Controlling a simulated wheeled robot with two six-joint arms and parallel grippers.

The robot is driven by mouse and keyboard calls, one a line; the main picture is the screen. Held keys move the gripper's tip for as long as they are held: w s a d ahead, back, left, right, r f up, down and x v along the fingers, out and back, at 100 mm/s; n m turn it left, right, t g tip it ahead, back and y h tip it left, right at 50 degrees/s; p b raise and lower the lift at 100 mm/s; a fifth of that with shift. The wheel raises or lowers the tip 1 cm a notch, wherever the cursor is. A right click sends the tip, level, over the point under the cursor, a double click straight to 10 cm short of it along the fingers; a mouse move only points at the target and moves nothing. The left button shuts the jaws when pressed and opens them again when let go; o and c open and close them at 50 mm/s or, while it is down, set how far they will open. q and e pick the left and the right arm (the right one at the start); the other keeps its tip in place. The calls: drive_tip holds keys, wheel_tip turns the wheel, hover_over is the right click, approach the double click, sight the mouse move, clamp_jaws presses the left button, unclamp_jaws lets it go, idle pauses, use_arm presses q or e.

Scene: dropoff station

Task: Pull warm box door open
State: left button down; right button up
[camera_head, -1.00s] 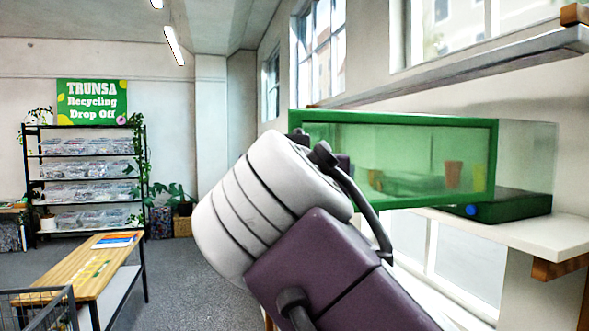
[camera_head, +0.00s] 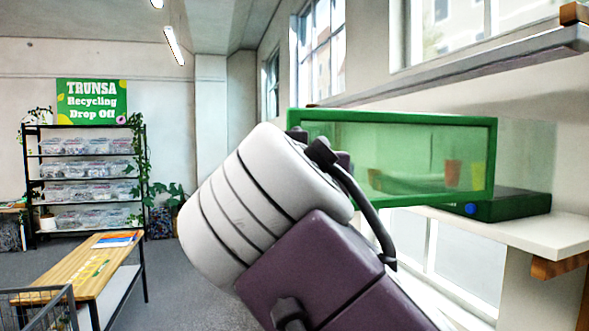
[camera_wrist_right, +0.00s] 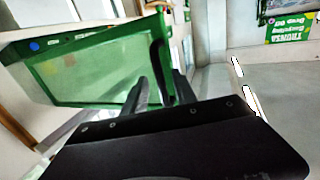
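The warm box is a clear-walled box with a green base (camera_head: 515,206) and a blue knob (camera_head: 471,208), on a white shelf. Its green-framed clear door (camera_head: 400,116) faces me in the head view; my arm covers its lower left. I cannot tell how far it stands open. In the right wrist view the door (camera_wrist_right: 95,98) is at the left, with a dark handle bar (camera_wrist_right: 158,55) along its right edge. My right gripper (camera_wrist_right: 157,90) has its fingers apart at that edge, seemingly either side of the bar; contact is unclear. My left gripper is out of view.
A wooden table (camera_head: 85,270) and a rack of bins (camera_head: 85,170) stand left, with open floor between.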

drive_tip(key=s+b, duration=0.1)
drive_tip(key=s, duration=0.7)
drive_tip(key=shift+a, duration=0.45)
drive_tip(key=shift+s, duration=0.1)
